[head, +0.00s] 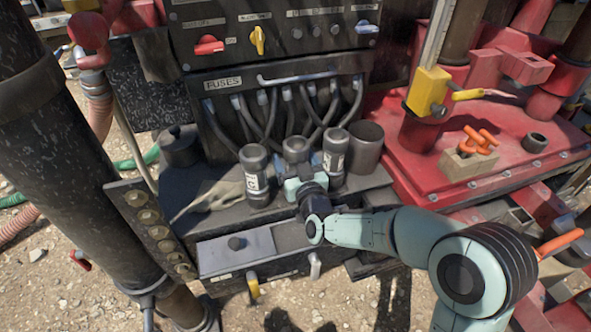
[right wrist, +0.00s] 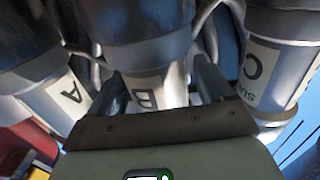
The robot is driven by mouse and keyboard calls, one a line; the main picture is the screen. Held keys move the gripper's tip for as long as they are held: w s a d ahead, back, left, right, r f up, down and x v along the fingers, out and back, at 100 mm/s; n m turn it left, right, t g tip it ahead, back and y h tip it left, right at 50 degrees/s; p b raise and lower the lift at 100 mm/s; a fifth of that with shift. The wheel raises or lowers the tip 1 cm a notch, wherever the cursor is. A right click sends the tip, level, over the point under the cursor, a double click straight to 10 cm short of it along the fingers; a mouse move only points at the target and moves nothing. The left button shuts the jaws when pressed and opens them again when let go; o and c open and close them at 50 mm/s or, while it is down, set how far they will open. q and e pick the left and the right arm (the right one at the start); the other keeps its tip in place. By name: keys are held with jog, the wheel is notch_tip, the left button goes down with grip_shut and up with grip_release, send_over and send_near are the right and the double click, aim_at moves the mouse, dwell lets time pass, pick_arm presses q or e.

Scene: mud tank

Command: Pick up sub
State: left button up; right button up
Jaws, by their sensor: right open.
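Three grey cylindrical canisters with dark caps and white labels stand in a row on the dark shelf: a left canister (head: 254,182), a middle canister (head: 296,148) and a right canister (head: 335,152). My right gripper (head: 298,176) is at the middle canister. In the right wrist view my open right gripper (right wrist: 160,90) has one finger on each side of the canister marked B (right wrist: 148,45). I cannot tell whether the fingers touch it. The canister marked A (right wrist: 55,88) is to the left there, and the canister marked C (right wrist: 275,70) to the right. My left gripper is not in view.
A fuse panel (head: 225,84) with hanging cables rises behind the canisters. A wider dark cylinder (head: 366,148) stands close on the right, and a dark pot (head: 180,146) on the left. A crumpled cloth (head: 215,194) lies beside the left canister. A red deck (head: 400,150) is further right.

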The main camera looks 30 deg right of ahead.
aim_at(293, 145)
jog(key=shift+w, duration=0.2)
grip_shut()
jog(key=shift+r, duration=0.3)
jog(key=shift+d+r, duration=0.1)
jog(key=shift+r, duration=0.4)
notch_tip(293, 145, up, 3)
jog(key=shift+f+p, duration=0.1)
jog(key=shift+p, duration=0.55)
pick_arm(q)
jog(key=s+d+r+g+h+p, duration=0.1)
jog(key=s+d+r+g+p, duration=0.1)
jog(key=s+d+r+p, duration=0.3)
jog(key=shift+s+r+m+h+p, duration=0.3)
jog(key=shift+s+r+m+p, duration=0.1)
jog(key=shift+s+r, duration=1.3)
pick_arm(e)
notch_tip(293, 145, up, 16)
